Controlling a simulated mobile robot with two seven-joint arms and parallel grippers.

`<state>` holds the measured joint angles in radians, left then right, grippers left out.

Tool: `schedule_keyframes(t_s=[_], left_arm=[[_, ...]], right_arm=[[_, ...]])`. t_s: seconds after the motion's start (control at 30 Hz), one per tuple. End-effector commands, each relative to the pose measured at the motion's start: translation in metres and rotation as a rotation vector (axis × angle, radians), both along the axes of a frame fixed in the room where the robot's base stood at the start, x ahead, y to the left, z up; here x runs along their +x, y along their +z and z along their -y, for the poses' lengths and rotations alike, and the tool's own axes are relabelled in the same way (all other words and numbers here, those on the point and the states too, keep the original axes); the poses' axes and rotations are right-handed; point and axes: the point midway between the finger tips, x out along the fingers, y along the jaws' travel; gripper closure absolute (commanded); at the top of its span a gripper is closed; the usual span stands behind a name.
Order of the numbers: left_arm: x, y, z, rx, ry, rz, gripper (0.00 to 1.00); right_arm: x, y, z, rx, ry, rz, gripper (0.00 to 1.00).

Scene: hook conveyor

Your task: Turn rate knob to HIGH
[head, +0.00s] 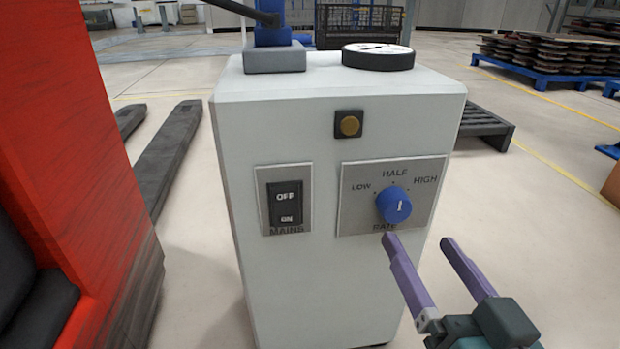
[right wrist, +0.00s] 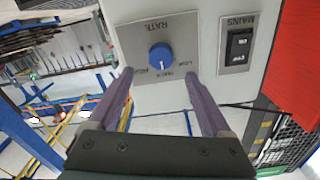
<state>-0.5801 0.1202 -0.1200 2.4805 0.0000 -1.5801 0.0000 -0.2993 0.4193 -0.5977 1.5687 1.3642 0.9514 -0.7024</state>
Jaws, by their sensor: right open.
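The blue rate knob (head: 393,205) sits on a grey plate (head: 430,172) on the front of a white cabinet. The plate reads LOW at left, HALF at top and HIGH at right. The knob's white mark points roughly up, about toward HALF. My right gripper (head: 418,240) has purple fingers spread apart and empty. It is in front of the cabinet, just below and right of the knob in the head view. In the right wrist view the knob (right wrist: 161,56) appears upside down, between the two fingertips and apart from them. My left gripper is out of view.
A round gauge (head: 378,57) and a blue fixture (head: 272,50) stand on the cabinet top. A red body (head: 70,130) is at the left.

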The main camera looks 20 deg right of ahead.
Motion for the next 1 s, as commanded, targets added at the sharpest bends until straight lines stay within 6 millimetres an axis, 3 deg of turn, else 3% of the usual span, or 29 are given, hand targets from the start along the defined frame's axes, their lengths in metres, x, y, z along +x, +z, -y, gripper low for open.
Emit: schedule_keyframes(t_s=[0.1, 0.3, 0.7, 1.0], left_arm=[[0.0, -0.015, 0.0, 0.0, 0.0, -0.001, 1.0], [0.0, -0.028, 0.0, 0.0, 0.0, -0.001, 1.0], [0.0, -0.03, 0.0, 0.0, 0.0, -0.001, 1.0], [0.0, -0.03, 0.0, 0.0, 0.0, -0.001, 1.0]], right_arm=[[0.025, -0.003, 0.006, 0.001, 0.002, 0.006, 0.17], [0.054, -0.002, 0.013, 0.0, 0.001, 0.004, 0.17], [0.064, 0.0, 0.015, 0.0, 0.002, 0.001, 0.17], [0.064, 0.0, 0.015, 0.001, 0.002, 0.0, 0.5]])
